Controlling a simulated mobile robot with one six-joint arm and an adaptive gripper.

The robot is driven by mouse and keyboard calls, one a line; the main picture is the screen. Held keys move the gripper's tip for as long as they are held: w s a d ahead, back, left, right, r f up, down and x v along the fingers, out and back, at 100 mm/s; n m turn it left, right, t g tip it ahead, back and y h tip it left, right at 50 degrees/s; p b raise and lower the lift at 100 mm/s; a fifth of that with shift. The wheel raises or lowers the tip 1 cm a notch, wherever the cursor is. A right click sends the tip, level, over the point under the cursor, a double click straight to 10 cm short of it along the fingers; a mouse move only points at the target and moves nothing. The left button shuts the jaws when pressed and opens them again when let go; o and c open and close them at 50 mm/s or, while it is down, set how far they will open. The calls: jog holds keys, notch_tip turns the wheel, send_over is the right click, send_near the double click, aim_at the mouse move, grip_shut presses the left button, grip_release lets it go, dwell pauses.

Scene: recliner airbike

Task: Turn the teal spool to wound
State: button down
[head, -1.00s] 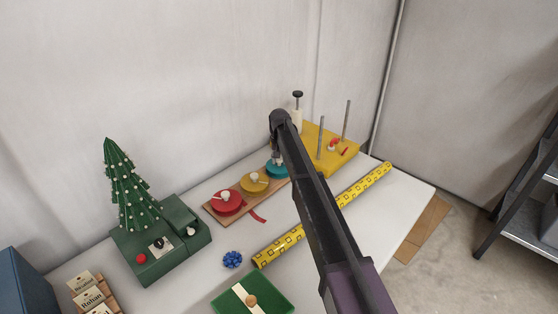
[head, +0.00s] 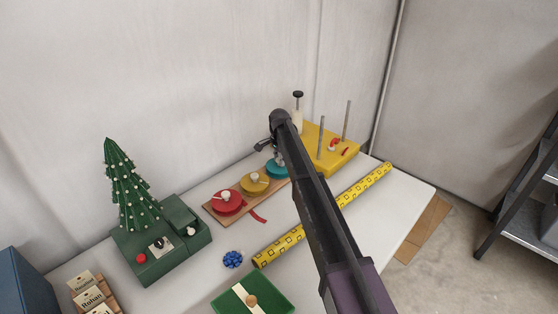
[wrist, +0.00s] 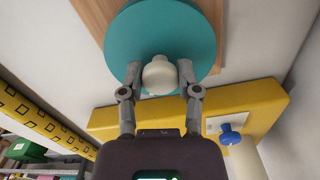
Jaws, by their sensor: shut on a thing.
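The teal spool (head: 276,170) sits at the far end of a wooden board (head: 232,218), beside the yellow spool (head: 255,183) and the red spool (head: 227,202). In the wrist view the teal spool (wrist: 180,30) fills the upper middle, with a white knob (wrist: 159,76) on its face. My gripper (wrist: 159,74) has its two fingers on either side of this knob, shut on it. In the head view my arm partly hides the teal spool and my gripper (head: 277,158).
A yellow block with metal posts (head: 335,155) stands just right of the teal spool. A yellow patterned roll (head: 350,195) lies in front, under my arm. A green tree (head: 128,190), blue bow (head: 232,259) and green box (head: 270,298) are nearer.

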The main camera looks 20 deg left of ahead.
jog(key=m, duration=0.4)
dwell(0.4)
jog(key=shift+c, duration=1.5)
grip_release()
